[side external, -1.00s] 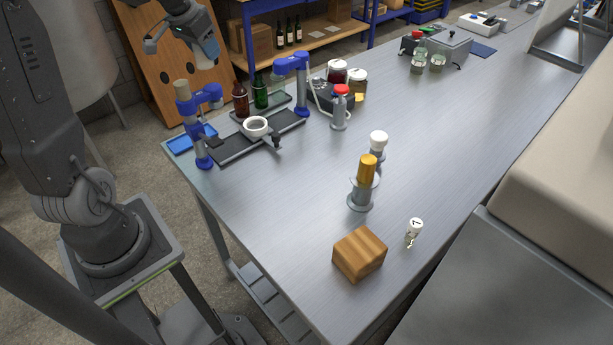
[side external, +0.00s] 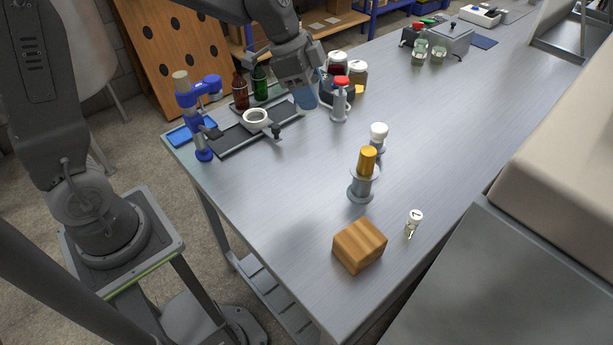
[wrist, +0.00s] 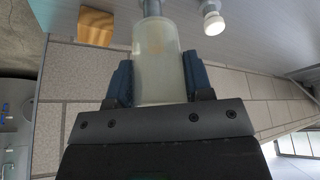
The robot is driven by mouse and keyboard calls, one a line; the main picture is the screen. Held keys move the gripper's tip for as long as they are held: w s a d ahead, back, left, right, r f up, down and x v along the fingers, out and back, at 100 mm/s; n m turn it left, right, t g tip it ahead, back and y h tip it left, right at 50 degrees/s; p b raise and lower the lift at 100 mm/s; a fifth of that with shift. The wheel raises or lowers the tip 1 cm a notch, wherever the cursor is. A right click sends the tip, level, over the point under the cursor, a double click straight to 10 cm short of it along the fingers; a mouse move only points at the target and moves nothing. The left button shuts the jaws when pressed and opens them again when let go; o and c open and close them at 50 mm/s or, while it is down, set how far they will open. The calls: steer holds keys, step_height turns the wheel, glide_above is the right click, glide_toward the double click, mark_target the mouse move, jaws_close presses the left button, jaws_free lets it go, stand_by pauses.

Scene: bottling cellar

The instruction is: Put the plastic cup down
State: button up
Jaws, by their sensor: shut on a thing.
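The plastic cup (wrist: 158,58) is translucent and pale. In the wrist view it sits between the two dark blue fingers of my gripper (wrist: 158,82), which is shut on its sides. In the side view my gripper (side external: 306,97) hangs over the far left part of the metal bench (side external: 265,190), beside the black tray and in front of the jars. The cup there is a small bluish shape among the fingers, and its outline is hard to make out. I cannot tell how far it is above the bench.
A black drip tray (side external: 235,144) with a white ring (side external: 256,117), brown and green bottles, and a red-capped bottle (side external: 340,98) are near my gripper. The bench centre-left is clear.

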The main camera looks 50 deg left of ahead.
step_height(320, 180, down, 20)
steer(key=shift+r, duration=0.25)
stand_by(0.4)
steer(key=shift+f, duration=0.1)
steer(key=o, duration=0.9)
steer(key=v, duration=1.2)
steer(key=s+d+r+n+t+y, duration=0.1)
steer(key=s+r+n+t+y, duration=0.1)
steer(key=s+r+n, duration=0.8)
steer(key=s+r+y, duration=0.1)
steer(key=s+r, duration=0.3)
steer(key=s, duration=0.4)
steer(key=shift+d+r+n+t, duration=0.2)
steer(key=shift+d+n+t, duration=0.2)
